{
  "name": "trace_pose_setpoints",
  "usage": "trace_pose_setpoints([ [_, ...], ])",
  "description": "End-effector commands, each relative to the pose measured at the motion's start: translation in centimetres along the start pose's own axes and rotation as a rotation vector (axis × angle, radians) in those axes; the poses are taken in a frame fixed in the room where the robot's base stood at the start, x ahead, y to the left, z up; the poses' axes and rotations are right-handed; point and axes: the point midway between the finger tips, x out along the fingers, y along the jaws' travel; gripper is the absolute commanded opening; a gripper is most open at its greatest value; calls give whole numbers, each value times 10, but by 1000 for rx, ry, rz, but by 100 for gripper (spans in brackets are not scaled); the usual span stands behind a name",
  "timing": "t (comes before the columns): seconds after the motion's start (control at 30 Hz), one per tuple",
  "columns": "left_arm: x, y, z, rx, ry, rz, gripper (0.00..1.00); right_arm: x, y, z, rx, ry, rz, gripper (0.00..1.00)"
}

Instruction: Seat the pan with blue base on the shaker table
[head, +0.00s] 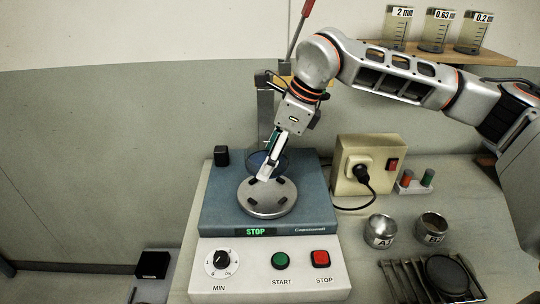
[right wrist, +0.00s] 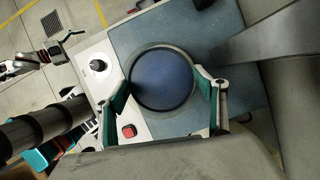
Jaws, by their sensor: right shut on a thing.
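The shaker (head: 318,205) has a blue-grey top and a pale front panel. Its round metal table (head: 267,205) sits in the middle of the top. My right gripper (head: 266,174) is above the rear part of this table, pointing down. It is shut on the pan with blue base (right wrist: 162,80), one finger on each side of the round rim in the right wrist view. In the head view the pan (head: 256,160) is partly hidden by the gripper and appears raised above the table. What seems to be my left gripper (right wrist: 66,40) shows small in the right wrist view; its jaws are unclear.
A red-handled upright post (head: 298,30) stands behind the shaker. A socket box (head: 365,165) with a plugged cable is to the right. Two metal cups (head: 380,230) (head: 431,228) and a rack (head: 432,280) are at the front right. Labelled jars (head: 397,27) stand on a shelf.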

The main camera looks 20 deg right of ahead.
Motion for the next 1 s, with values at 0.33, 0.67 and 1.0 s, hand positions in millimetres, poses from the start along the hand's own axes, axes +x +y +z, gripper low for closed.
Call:
trace_pose_setpoints([
  [0.33,9,3,18,-1,-6,2,90,26,0,-11,1,1,0,46],
  [0.67,16,6,35,-3,-17,4,90,51,0,-22,0,0,1,46],
  [1.0,16,6,36,-3,-17,4,90,52,0,-22,0,0,0,46],
])
